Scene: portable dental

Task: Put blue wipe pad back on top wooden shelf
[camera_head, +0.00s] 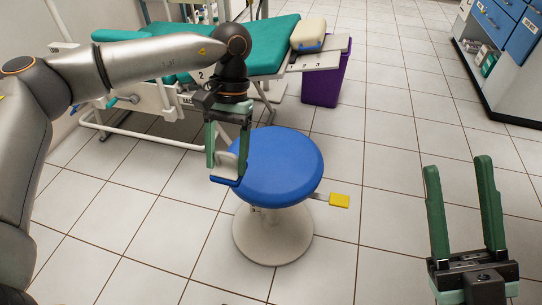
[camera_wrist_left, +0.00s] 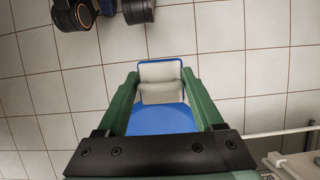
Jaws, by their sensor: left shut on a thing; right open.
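My left gripper (camera_head: 227,170) is shut on the wipe pad (camera_head: 224,180), a pale grey-white block with a handle-like part and a thin blue edge or base. In the head view it hangs in front of the left side of the blue stool seat; I cannot tell whether it touches the seat. In the left wrist view the wipe pad (camera_wrist_left: 160,71) sits between the fingertips of the left gripper (camera_wrist_left: 159,82), its blue rim at the far edge. My right gripper (camera_head: 459,166) is open and empty above the floor at the right. No wooden shelf shows in either view.
A round blue stool (camera_head: 285,165) on a white base stands under the left gripper, with a yellow-ended lever (camera_head: 339,200) at its right. A teal dental chair (camera_head: 270,45) and purple bin (camera_head: 324,83) stand behind. A blue-drawer cabinet (camera_head: 492,70) is at far right. Tiled floor between is clear.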

